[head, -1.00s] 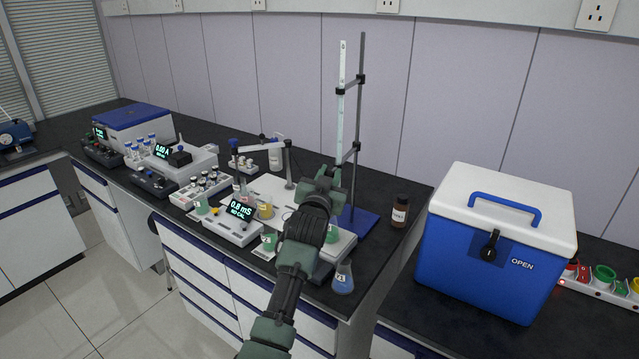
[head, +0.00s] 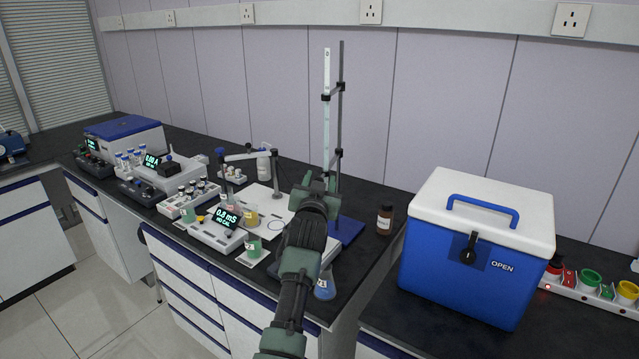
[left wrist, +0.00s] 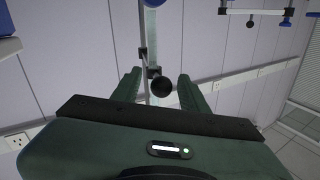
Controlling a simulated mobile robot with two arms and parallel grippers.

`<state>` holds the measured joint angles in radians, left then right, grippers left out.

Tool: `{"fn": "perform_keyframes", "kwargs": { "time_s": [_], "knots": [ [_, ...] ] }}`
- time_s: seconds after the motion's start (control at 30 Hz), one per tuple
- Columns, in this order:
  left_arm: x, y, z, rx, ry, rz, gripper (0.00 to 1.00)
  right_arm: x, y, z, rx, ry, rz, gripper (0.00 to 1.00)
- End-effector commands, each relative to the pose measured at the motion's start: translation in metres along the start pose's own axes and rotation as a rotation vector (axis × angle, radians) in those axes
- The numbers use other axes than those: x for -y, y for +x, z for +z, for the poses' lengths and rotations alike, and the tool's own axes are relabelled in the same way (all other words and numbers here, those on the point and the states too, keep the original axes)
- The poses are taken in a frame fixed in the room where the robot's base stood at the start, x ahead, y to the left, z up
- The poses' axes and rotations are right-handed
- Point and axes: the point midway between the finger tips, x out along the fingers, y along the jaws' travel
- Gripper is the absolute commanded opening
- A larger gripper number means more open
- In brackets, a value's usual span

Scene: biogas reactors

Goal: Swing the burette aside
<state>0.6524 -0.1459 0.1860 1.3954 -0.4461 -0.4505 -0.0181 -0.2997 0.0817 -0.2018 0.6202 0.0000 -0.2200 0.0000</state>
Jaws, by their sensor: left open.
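The burette (head: 327,120) is a tall, pale, upright tube. Two black clamps (head: 333,93) hold it to a thin grey stand rod (head: 341,70), which rises from a blue base (head: 347,229). My left gripper (head: 318,184) is at the burette's lower end and hides it in the head view. In the left wrist view my left gripper (left wrist: 160,77) is open, its two fingers either side of a round black knob (left wrist: 162,87). The burette (left wrist: 151,45) runs up behind that knob. I cannot tell whether the fingers touch anything. My right gripper is not in view.
A flask of blue liquid (head: 325,287) stands below my arm near the bench edge. A brown bottle (head: 385,220) stands right of the stand. A conductivity meter (head: 218,236) and small beakers lie left.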

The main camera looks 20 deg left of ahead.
Motion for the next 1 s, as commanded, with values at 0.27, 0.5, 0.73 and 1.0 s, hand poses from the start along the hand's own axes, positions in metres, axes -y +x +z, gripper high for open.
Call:
{"fn": "perform_keyframes", "kwargs": {
  "time_s": [0.27,0.5,0.73,1.0],
  "knots": [
    [-0.001,-0.029,0.003,0.000,0.000,0.001,0.44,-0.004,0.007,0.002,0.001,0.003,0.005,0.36],
    [-0.001,-0.065,0.002,-0.001,0.001,0.000,0.44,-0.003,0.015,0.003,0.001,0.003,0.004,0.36],
    [-0.001,-0.077,0.000,0.000,0.001,0.000,0.44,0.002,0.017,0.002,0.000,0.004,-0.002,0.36],
    [-0.001,-0.077,0.001,0.001,-0.005,0.002,0.22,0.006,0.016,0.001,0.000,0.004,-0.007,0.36]
  ]
}}
